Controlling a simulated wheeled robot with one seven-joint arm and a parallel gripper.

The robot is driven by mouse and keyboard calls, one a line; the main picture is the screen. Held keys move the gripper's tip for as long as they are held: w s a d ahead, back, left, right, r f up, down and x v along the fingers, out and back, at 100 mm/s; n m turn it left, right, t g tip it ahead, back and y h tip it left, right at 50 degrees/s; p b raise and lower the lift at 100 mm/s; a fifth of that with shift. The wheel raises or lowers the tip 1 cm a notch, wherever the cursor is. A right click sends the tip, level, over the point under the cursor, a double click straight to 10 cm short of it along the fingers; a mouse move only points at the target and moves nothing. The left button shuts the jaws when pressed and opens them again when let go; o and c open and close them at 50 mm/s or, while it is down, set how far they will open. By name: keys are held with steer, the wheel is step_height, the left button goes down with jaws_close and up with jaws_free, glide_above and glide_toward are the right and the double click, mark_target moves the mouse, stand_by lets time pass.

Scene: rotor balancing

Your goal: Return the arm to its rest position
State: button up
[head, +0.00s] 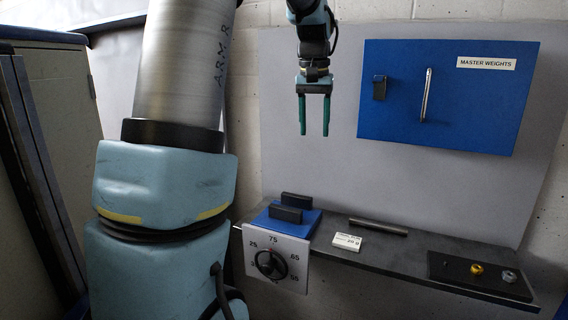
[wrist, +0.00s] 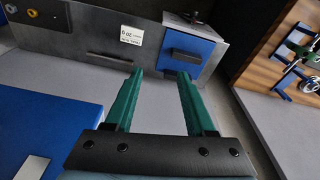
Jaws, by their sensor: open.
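My gripper (head: 314,129) hangs from my arm with its two green fingers pointing down, in front of the grey back panel. The fingers are apart with nothing between them, and they also show in the wrist view (wrist: 158,82). The gripper is above the shelf (head: 400,249) and left of the blue master weights cabinet (head: 440,143), touching neither. My large arm links fill the left of the head view.
On the shelf are a blue block (head: 268,222) with black handles, a dark rod (head: 378,226), a "20 g" card (head: 347,242) and a black tray (head: 447,268) with small weights. A dial plate (head: 296,267) hangs at the front. A wheeled device (wrist: 303,62) stands right in the wrist view.

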steer(key=s+a+f+n+b, duration=0.1)
steer(key=s+a+f, duration=0.6)
steer(key=s+f, duration=0.2)
steer(key=s+a+f+b, duration=0.1)
steer(key=s+a+f, duration=0.6)
steer(key=f, duration=0.5)
steer(key=shift+s+a+f+n, duration=0.15)
steer(key=shift+s+f+n, duration=0.25)
steer(key=shift+s, duration=0.75)
steer(key=shift+c, duration=0.2)
